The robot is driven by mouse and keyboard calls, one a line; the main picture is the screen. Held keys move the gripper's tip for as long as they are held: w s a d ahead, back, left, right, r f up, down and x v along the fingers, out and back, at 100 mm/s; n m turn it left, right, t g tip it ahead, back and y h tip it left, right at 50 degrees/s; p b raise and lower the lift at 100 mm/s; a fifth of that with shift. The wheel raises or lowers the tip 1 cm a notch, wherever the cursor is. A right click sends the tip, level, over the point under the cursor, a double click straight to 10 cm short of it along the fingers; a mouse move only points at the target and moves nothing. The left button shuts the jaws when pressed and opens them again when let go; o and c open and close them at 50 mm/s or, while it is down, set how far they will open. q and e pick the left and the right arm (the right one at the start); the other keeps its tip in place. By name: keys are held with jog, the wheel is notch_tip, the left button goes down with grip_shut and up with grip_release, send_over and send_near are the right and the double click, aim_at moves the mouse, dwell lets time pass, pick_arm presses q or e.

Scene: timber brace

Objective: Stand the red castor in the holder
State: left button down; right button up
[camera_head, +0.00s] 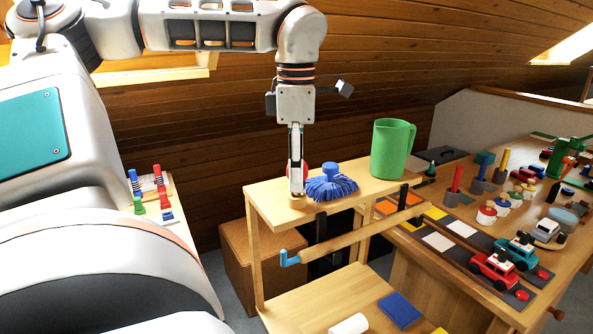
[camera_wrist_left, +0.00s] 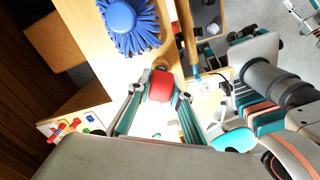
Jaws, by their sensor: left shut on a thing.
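My left gripper (camera_head: 297,188) points down over the left part of the wooden shelf top (camera_head: 270,212). It is shut on the red castor (camera_head: 306,169), which shows partly behind the fingers. I cannot make out the holder for certain. My right gripper is not in view.
A blue mop-like brush head (camera_head: 331,184) lies close right of the gripper, with a green jug (camera_head: 391,149) beyond it. The right table (camera_head: 478,207) is crowded with toy cars and pegs.

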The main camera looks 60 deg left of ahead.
pick_arm(q)
jog(key=shift+f, duration=0.55)
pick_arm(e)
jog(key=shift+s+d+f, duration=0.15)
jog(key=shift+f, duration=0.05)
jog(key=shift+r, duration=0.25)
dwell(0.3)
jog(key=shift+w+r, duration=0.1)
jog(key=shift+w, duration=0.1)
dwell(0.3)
pick_arm(q)
jog(key=shift+f, duration=0.4)
jog(key=shift+r, duration=0.2)
dwell(0.3)
jog(key=shift+r, duration=0.3)
jog(key=shift+r+p, duration=0.45)
jog(key=shift+r, duration=0.25)
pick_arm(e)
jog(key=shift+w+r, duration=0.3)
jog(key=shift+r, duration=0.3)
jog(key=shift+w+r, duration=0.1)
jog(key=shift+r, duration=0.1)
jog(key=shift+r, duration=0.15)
